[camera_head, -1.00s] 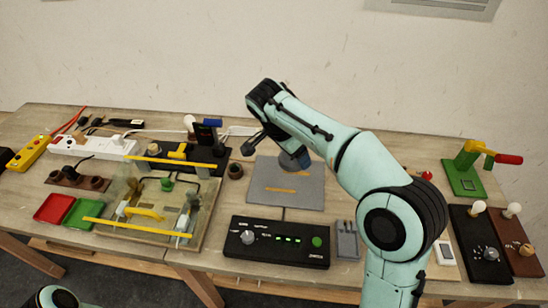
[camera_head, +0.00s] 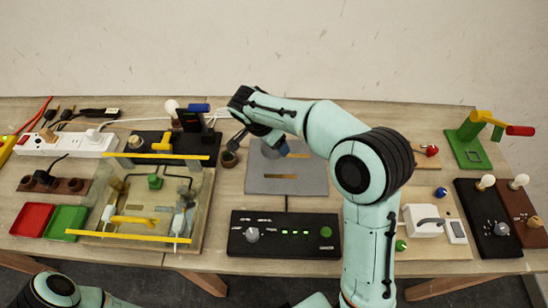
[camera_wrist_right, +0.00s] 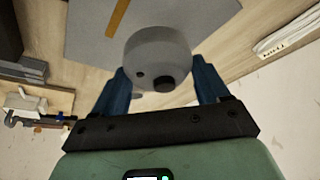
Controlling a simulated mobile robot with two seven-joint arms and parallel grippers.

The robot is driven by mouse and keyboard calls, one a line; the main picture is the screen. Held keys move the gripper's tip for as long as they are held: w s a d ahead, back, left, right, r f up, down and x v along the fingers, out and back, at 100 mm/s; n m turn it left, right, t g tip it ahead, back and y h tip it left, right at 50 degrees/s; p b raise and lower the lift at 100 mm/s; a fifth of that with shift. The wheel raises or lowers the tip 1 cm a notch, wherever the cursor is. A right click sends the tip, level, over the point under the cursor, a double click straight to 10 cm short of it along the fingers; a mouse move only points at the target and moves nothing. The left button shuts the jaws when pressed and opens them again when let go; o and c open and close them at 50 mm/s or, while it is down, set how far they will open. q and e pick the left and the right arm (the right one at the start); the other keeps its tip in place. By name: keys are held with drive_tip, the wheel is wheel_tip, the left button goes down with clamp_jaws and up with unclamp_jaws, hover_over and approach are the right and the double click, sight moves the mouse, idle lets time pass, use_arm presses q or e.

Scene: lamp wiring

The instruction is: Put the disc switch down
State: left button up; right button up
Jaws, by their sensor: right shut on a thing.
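The disc switch (camera_wrist_right: 158,58) is a round grey body with a dark knob and a small dark hole, seen in the right wrist view. My right gripper (camera_wrist_right: 160,88) is shut on it, with one blue finger on each side. In that view the grey mat lies behind the disc. In the head view my right gripper (camera_head: 273,148) is over the back part of the grey mat (camera_head: 300,181), and the wrist mostly hides the disc. I cannot tell whether the disc touches the mat. My left gripper is out of view; only part of my left arm shows at the bottom left.
A black control box (camera_head: 284,234) stands in front of the mat. A clear fixture with yellow bars (camera_head: 128,238) is further left. A board with a white box (camera_head: 423,220) is at right. The mat's front is clear.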

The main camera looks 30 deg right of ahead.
sight(266, 148)
wheel_tip(266, 148, down, 8)
drive_tip(key=shift+w+r, duration=0.1)
idle(0.4)
drive_tip(key=o, duration=1.1)
drive_tip(key=v, duration=1.2)
drive_tip(key=shift+a, duration=0.1)
